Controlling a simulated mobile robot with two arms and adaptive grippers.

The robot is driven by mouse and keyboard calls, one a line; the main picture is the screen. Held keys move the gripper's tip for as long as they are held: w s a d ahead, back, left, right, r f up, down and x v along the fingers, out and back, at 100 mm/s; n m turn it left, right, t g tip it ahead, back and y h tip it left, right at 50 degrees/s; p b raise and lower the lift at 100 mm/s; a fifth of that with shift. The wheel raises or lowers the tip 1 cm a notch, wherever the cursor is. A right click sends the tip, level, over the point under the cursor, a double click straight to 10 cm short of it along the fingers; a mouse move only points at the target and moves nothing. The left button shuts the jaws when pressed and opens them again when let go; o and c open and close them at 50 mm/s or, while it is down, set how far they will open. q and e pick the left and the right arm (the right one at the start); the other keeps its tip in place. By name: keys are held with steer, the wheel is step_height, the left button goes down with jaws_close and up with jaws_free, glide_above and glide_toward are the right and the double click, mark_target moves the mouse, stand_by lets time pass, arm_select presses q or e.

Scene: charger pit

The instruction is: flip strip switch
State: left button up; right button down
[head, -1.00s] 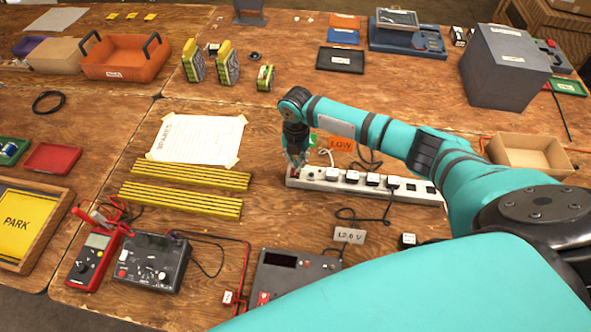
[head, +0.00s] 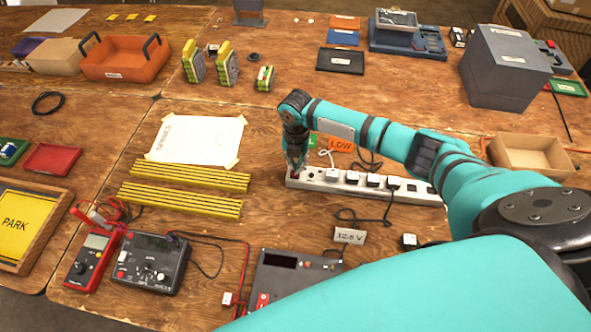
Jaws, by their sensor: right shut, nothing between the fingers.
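The white power strip (head: 338,187) lies on the wooden table with several plugs in its sockets. A red switch (head: 295,175) shows at its left end, partly hidden by my right gripper. My right gripper (head: 294,170) points down at that end, shut and empty, its fingertips at or just above the switch. I cannot tell whether they touch it or which way the switch is set. My left gripper is not in view.
Yellow ribbed bars (head: 185,190) lie left of the strip. An orange LOW card (head: 341,145) and cables lie behind it. A cardboard tray (head: 530,155) is at right.

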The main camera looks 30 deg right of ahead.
steer(key=shift+r+p, duration=0.6)
steer(key=shift+r, duration=0.05)
step_height(320, 180, up, 6)
steer(key=p, duration=0.5)
steer(key=shift+f, duration=0.2)
steer(key=shift+f, duration=0.1)
steer(key=shift+s, duration=0.1)
